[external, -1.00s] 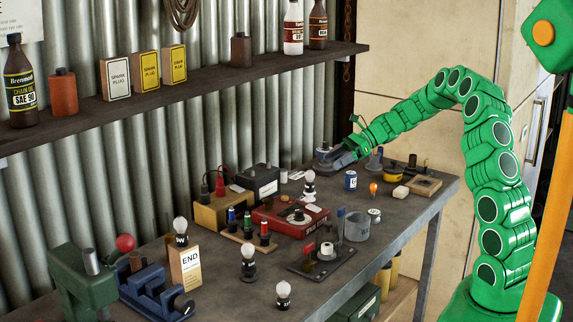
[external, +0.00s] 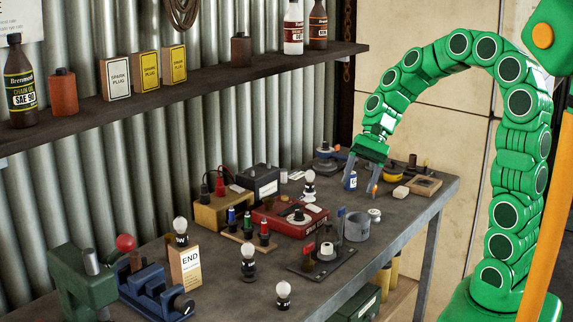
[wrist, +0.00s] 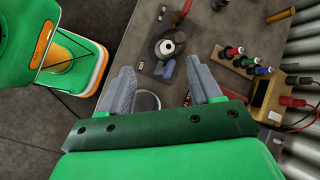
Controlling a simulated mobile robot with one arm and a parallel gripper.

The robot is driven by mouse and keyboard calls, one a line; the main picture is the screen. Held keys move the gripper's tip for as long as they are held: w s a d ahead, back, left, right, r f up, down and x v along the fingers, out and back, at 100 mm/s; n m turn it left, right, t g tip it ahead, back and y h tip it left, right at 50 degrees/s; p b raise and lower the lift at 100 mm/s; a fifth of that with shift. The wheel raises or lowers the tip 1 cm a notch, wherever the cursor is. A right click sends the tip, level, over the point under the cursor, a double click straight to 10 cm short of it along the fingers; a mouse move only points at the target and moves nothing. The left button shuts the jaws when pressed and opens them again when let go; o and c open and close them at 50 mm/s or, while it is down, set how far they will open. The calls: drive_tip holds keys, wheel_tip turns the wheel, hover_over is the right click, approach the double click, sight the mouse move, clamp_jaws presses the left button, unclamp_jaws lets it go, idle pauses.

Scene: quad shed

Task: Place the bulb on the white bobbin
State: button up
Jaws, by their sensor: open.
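A smaller white spool (external: 375,213) stands farther right. My gripper (external: 362,188) is open, pointing down over the table's right part beside a blue-and-white can (external: 350,182). In the wrist view its fingers (wrist: 158,85) are apart, with no object gripped.
A shelf (external: 200,90) runs above along the wall.

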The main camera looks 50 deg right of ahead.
drive_tip(key=s+d+n+h, duration=0.1)
drive_tip(key=s+n+h, duration=0.1)
drive_tip(key=s, duration=0.6)
drive_tip(key=s+d+f+n+g+h, duration=0.1)
drive_tip(key=s+n+h, duration=0.2)
drive_tip(key=s, duration=0.6)
drive_tip(key=s+d+n+h, duration=0.2)
drive_tip(key=s+n, duration=0.3)
drive_tip(key=s, duration=0.3)
drive_tip(key=shift+s+f+n+g+h, duration=0.2)
drive_tip(key=shift+s+n+g+h, duration=0.05)
drive_tip(key=shift+n+g+h, duration=0.05)
